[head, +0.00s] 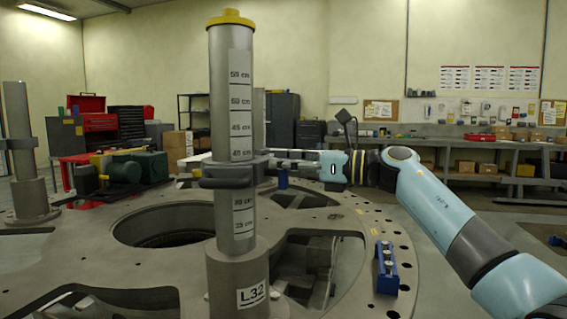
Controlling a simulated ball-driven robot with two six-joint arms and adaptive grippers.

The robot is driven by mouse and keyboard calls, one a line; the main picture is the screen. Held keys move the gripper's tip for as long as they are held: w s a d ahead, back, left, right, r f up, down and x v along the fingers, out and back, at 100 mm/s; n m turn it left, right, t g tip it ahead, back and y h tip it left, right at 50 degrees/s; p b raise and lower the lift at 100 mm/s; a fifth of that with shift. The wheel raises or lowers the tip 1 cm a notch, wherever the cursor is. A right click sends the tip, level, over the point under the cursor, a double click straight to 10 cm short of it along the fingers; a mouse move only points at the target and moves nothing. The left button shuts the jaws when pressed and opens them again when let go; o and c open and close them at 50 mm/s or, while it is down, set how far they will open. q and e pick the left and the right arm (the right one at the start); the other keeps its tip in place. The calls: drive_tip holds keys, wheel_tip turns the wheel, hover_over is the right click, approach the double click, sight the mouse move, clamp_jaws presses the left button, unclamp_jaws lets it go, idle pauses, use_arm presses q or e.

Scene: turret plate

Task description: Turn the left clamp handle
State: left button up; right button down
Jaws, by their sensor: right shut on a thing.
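A grey post (231,110) with a yellow cap, a centimetre scale and an L32 label stands upright on the turret plate (140,275). A grey clamp (208,160) sits around the post at mid height, with a dark rounded bar (225,183) across its front. My right gripper (272,158) reaches in from the right, level with the clamp. Its fingers are shut on the clamp handle at the clamp's right side. The handle itself is mostly hidden by the fingers. My left gripper is not in view.
A second post (17,120) with its own clamp (20,143) stands at the far left. A blue block (386,268) sits on the plate's right rim. The plate has large openings. A workbench (490,145) lines the back wall.

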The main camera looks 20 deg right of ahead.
drive_tip(key=m, duration=0.1)
drive_tip(key=m+p, duration=0.1)
drive_tip(key=m, duration=0.2)
drive_tip(key=shift+w+d+p, duration=0.25)
drive_tip(key=shift+w+p, duration=0.05)
drive_tip(key=shift+p, duration=0.1)
drive_tip(key=m+p, duration=0.2)
drive_tip(key=m, duration=0.2)
drive_tip(key=f+m+p, duration=0.1)
drive_tip(key=m+p, duration=0.1)
drive_tip(key=m, duration=0.3)
drive_tip(key=w+d+f+m+p, duration=0.1)
drive_tip(key=m+p, duration=0.1)
drive_tip(key=m, duration=0.2)
drive_tip(key=shift+w+p, duration=0.1)
drive_tip(key=shift+p, duration=0.3)
drive_tip(key=shift+m, duration=0.4)
